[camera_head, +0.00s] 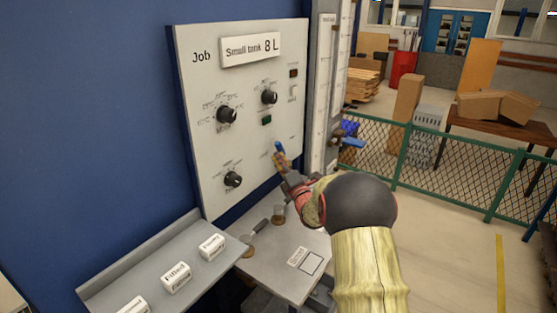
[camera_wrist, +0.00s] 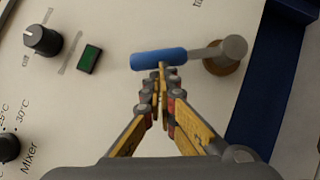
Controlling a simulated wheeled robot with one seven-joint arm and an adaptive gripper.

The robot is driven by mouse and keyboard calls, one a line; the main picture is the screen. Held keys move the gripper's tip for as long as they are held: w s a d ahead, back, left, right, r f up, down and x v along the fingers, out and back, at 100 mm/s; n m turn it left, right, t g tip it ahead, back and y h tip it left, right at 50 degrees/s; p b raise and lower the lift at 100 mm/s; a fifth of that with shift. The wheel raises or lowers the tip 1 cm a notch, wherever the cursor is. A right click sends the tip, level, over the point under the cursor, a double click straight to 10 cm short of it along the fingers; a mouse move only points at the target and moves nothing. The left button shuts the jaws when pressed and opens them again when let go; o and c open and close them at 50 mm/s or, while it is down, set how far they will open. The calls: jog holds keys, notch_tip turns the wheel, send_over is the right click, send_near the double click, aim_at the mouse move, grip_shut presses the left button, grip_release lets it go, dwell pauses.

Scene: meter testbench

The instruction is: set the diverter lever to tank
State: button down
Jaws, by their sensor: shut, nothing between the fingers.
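The diverter lever has a blue handle (camera_wrist: 158,59) on a grey rod that runs to a round pivot (camera_wrist: 232,48) at the right in the wrist view. The handle points left there, roughly level in the picture. In the head view the blue handle (camera_head: 279,148) shows low on the right side of the white panel, its pivot hidden by my gripper. My gripper (camera_wrist: 160,72) is shut and empty, its fingertips right at the handle's lower edge in the wrist view. I cannot tell whether they touch it. In the head view my gripper (camera_head: 281,160) is just below the handle.
The white panel (camera_head: 210,60) carries black knobs (camera_head: 227,115), a green button (camera_head: 266,120) and a "Small tank 8 L" sign (camera_head: 250,49). A grey shelf (camera_head: 115,283) with white labelled blocks stands below left. Another blue handle (camera_head: 352,142) is right of the panel.

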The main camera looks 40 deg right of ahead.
jog(key=shift+d+r, duration=0.1)
jog(key=shift+r, duration=0.1)
jog(key=shift+w+d+r+m+g+h+p, duration=0.25)
jog(key=shift+d+r+m+g+p, duration=0.35)
jog(key=shift+r+m+p, duration=0.35)
jog(key=w+d+r+m+g+y+p, duration=0.1)
jog(key=w+d+m+g+p, duration=0.1)
jog(key=d+m+p, duration=0.3)
jog(key=shift+w+d+r+g+p, duration=0.35)
jog(key=shift+d+g+p, duration=0.35)
jog(key=shift+d+p, duration=0.8)
